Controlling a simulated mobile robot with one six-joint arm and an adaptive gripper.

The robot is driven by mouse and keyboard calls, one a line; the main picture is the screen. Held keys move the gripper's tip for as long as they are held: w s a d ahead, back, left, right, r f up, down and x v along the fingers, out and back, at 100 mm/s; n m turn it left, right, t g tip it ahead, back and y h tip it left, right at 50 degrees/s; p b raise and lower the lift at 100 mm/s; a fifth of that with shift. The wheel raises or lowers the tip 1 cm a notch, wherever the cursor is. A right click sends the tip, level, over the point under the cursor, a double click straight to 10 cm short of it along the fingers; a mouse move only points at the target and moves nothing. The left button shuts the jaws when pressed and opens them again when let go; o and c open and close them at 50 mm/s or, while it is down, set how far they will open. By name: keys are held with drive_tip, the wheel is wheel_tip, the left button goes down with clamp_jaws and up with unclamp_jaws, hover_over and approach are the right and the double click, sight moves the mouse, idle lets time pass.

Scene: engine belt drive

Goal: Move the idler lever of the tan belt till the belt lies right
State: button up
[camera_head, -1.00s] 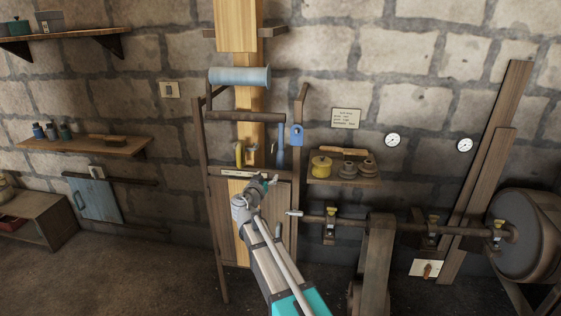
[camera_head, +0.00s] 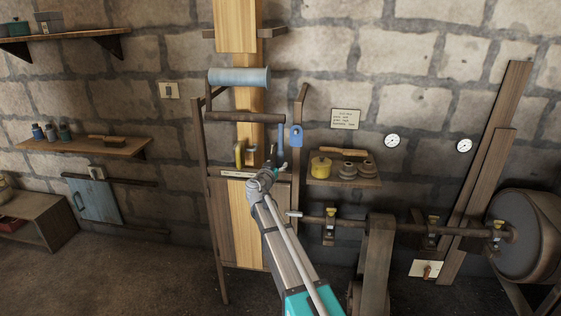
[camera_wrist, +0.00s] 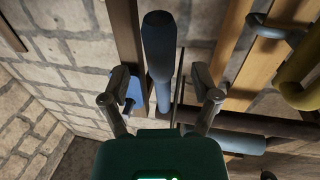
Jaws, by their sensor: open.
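The tan belt (camera_head: 250,97) runs vertically behind the blue roller (camera_head: 238,77), towards the roller's right end in the head view. The blue lever (camera_head: 281,138) hangs just right of the belt below a dark crossbar; I take it to be the idler lever. My gripper (camera_head: 276,172) is close to its lower end. In the wrist view the lever (camera_wrist: 159,52) stands between the two open fingers of my gripper (camera_wrist: 163,88), with visible gaps at both sides. The belt also shows right of the lever (camera_wrist: 231,40). Whether the fingers overlap the lever in depth is unclear.
A blue plate (camera_head: 296,135) sits on the right post, close to the lever. A yellow hook (camera_head: 239,153) is left of it. A small shelf (camera_head: 344,182) holds spools at the right. A horizontal shaft (camera_head: 385,226) runs lower right.

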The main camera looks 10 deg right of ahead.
sight(279, 161)
drive_tip(key=shift+x, duration=2)
clamp_jaws()
